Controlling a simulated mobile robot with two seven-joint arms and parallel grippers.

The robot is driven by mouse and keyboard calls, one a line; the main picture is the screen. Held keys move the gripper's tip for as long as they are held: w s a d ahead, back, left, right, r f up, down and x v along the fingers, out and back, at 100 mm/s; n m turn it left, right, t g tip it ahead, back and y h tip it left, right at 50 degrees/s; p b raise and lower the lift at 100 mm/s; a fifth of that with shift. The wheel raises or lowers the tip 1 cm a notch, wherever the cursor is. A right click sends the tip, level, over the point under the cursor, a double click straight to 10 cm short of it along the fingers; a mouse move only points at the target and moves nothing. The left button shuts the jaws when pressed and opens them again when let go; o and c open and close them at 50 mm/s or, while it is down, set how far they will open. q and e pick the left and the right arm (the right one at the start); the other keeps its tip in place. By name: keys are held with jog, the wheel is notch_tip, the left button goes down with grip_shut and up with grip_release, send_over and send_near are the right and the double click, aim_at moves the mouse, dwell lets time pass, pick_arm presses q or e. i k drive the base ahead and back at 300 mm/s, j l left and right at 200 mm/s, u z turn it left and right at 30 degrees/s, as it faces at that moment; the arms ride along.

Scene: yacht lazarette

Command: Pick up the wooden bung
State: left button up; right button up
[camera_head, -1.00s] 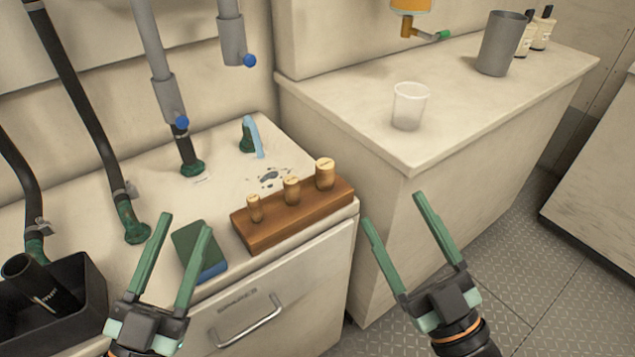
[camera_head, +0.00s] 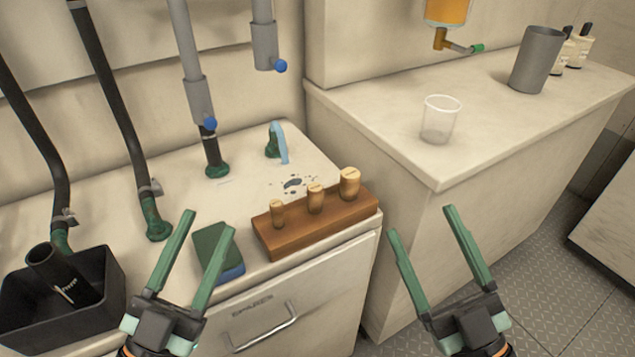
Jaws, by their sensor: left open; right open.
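Three wooden bungs of different sizes stand upright in a brown wooden block (camera_head: 290,243) on the locker top. The small bung (camera_head: 278,213) is at the left, the medium bung (camera_head: 315,199) in the middle, the large bung (camera_head: 349,184) at the right. My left gripper (camera_head: 206,220) is open and empty, in front of the locker and left of the block. My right gripper (camera_head: 420,221) is open and empty, right of the block in front of the cabinet. Neither gripper touches a bung.
A green and blue sponge (camera_head: 215,249) lies left of the block. A black bin (camera_head: 95,300) holds a dark tube. Hoses and grey pipes rise behind. A clear cup (camera_head: 440,120) and a grey beaker (camera_head: 536,60) stand on the right counter. Dark spots (camera_head: 293,183) mark the locker top.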

aim_at(315, 190)
jog(key=i+l+u, duration=0.15)
jog(key=l+u, duration=0.35)
jog(key=i+l+u, duration=0.15)
jog(key=l+u, duration=0.15)
jog(key=u, duration=0.2)
